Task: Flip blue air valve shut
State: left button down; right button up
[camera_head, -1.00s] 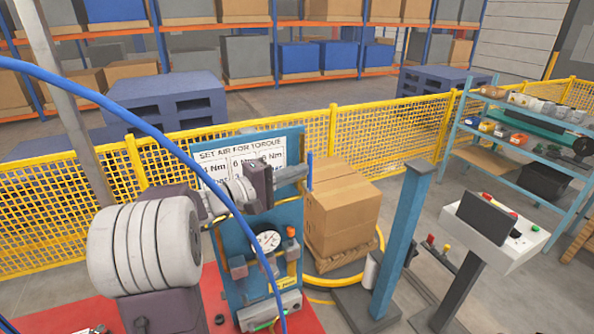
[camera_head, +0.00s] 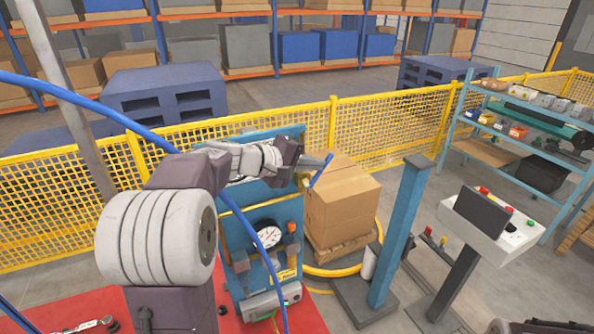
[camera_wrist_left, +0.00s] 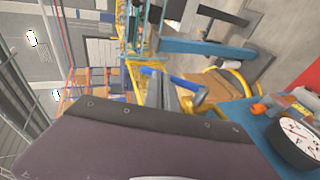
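The blue valve lever (camera_head: 322,170) sits at the upper right of the blue air panel (camera_head: 288,215), above a brass fitting (camera_head: 303,180). It is tilted, its upper end leaning right. My left gripper (camera_head: 318,162) reaches across the panel top from the left, its grey fingers at the lever. I cannot tell whether they touch it or how far apart they are. In the left wrist view the blue lever (camera_wrist_left: 172,74) shows just beyond the dark gripper body. The round gauge (camera_head: 267,234) is below. My right gripper is not clearly in view.
A blue hose crosses in front of the panel. A cardboard box (camera_head: 342,205) on a pallet stands behind and right of the lever. A blue post (camera_head: 400,235) and a control console (camera_head: 490,225) stand further right. Yellow mesh fence (camera_head: 385,125) runs behind.

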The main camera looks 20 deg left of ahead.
pick_arm(q)
jog(key=w+d+f+g+y, duration=0.1)
jog(key=w+d+f+g, duration=0.1)
jog(key=w+d+f, duration=0.1)
jog(key=shift+w+d+f+g+y, duration=0.35)
jog(key=shift+w+d, duration=0.1)
jog(key=shift+w, duration=0.2)
jog(key=shift+f, duration=0.1)
jog(key=shift+w+d, duration=0.1)
dwell(0.5)
